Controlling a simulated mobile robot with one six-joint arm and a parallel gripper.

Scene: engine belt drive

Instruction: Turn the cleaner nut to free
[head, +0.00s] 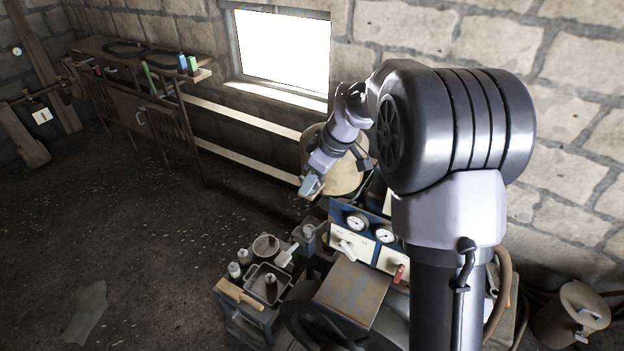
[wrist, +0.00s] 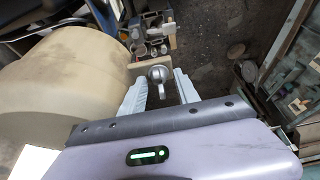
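My gripper (head: 311,186) is in front of the beige drum in the head view, its fingers pointing down and left. In the wrist view my gripper (wrist: 160,88) has its two pale fingers apart, with a gap on each side of a rounded silver-grey knob (wrist: 160,73). The knob shows between the fingertips; I cannot tell whether it is the cleaner nut or how far below the fingers it is. A grey fitting (head: 308,231) with a small top stands below my gripper in the head view. I see no clear contact with anything.
The beige drum (wrist: 60,75) fills the left of the wrist view, close to the left finger. A gauge panel (head: 366,232) with a red-handled lever (head: 400,273) stands below my arm. A cart (head: 245,296) with bottles and a tray is at lower left.

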